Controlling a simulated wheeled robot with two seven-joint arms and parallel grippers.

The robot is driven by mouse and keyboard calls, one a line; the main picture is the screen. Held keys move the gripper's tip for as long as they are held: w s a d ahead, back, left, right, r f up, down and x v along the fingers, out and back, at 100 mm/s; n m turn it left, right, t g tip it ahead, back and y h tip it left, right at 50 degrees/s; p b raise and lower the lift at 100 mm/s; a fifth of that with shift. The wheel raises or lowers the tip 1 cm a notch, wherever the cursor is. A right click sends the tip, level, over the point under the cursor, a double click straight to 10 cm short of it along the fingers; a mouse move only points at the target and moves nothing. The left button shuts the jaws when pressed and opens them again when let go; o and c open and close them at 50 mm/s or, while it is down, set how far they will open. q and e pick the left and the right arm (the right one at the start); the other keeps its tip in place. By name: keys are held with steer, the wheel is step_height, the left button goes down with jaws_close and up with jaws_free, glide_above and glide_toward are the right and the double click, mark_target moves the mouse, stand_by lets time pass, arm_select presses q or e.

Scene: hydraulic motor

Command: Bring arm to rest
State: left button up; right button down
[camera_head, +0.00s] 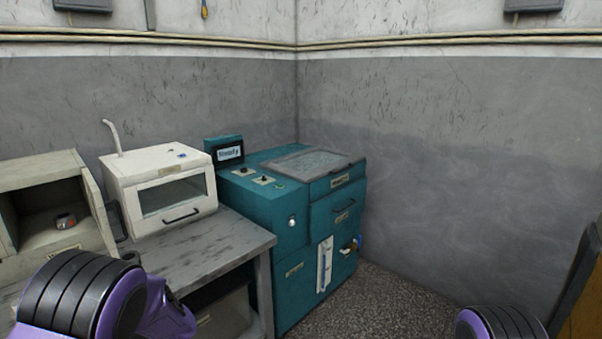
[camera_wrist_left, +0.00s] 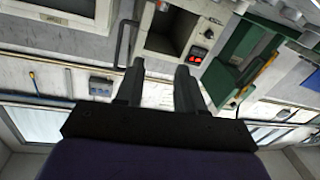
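My left gripper (camera_wrist_left: 160,72) shows in the left wrist view. Its two dark fingers stand apart, with nothing held between them. In the head view my left arm (camera_head: 95,300) shows only as purple and black links at the lower left, and its gripper is not visible there. My right arm (camera_head: 495,325) shows only as a purple and black piece at the bottom right edge. My right gripper is out of view.
A small orange and grey part (camera_head: 66,221) sits in an open beige cabinet (camera_head: 50,172). Beside it a white box machine (camera_head: 160,188) stands on a grey worktable (camera_head: 205,255). A teal machine (camera_head: 290,230) stands in the corner. Floor to its right (camera_head: 400,305) is clear.

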arm_select(q)
steer(key=s+d+f+m+g+h, duration=0.1)
steer(key=s+d+f+m+h, duration=0.2)
steer(key=s+f, duration=0.6)
steer(key=s+d+f+m+h, duration=0.15)
steer(key=s+f+h, duration=0.35)
steer(key=f, duration=0.6)
steer(key=s+d+f+g+h, duration=0.1)
steer(key=s+d+f+g, duration=0.1)
steer(key=s, duration=0.6)
steer(key=s+d+f+m+g+h, duration=0.1)
steer(key=s+d+f+g, duration=0.1)
steer(key=s, duration=0.7)
steer(key=s+d+f+g+h, duration=0.1)
steer(key=s+d+f+g, duration=0.1)
steer(key=s+f, duration=0.3)
steer(key=s+d, duration=0.1)
steer(key=s, duration=0.3)
steer(key=shift+s+d, duration=0.15)
steer(key=shift+s, duration=0.05)
steer(key=shift+w+m, duration=0.1)
steer(key=shift+m, duration=0.25)
